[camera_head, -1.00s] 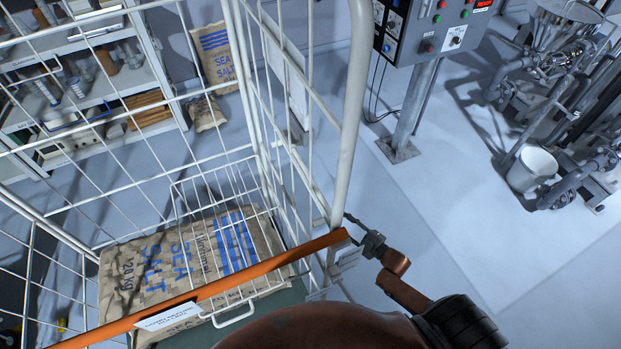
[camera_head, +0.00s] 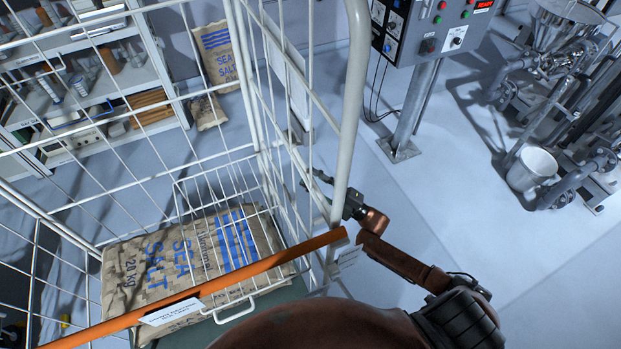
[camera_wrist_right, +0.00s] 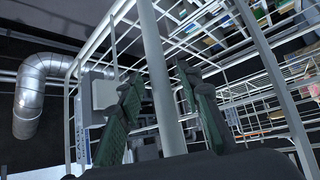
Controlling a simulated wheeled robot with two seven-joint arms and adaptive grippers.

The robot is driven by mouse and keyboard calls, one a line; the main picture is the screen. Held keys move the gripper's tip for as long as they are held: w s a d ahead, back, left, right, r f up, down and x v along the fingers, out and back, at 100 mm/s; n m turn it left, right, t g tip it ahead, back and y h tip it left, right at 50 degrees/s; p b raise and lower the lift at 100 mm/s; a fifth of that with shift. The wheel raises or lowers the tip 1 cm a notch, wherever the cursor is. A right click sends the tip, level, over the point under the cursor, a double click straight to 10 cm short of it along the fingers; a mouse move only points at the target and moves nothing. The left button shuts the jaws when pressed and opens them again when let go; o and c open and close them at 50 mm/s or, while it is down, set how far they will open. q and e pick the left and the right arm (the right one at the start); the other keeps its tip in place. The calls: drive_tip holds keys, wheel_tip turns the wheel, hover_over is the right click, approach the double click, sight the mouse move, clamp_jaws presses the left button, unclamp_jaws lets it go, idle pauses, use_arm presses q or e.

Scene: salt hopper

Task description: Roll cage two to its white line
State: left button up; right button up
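A white wire roll cage (camera_head: 351,110) fills the left and middle of the head view, with an orange bar (camera_head: 250,270) across its near side. A sea salt sack (camera_head: 150,265) lies inside on its base. My right gripper (camera_head: 332,196) is at the cage's right corner post. In the right wrist view the post (camera_wrist_right: 160,75) stands between the two dark green fingers of the gripper (camera_wrist_right: 163,105), which are apart, with gaps visible at both sides. My left gripper is not in view. I cannot make out a white line on the floor.
A control panel (camera_head: 427,30) on a grey post stands beyond the cage. Machinery (camera_head: 560,75) and a white bucket (camera_head: 531,168) are at the right. A shelf unit (camera_head: 160,75) and another salt sack (camera_head: 215,60) are behind the cage. Pale floor (camera_head: 470,215) at right is clear.

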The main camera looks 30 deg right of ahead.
drive_tip(key=shift+w+a+r, duration=0.15)
drive_tip(key=shift+w+a, duration=0.05)
drive_tip(key=shift+w, duration=0.1)
drive_tip(key=shift+c, duration=0.5)
clamp_jaws()
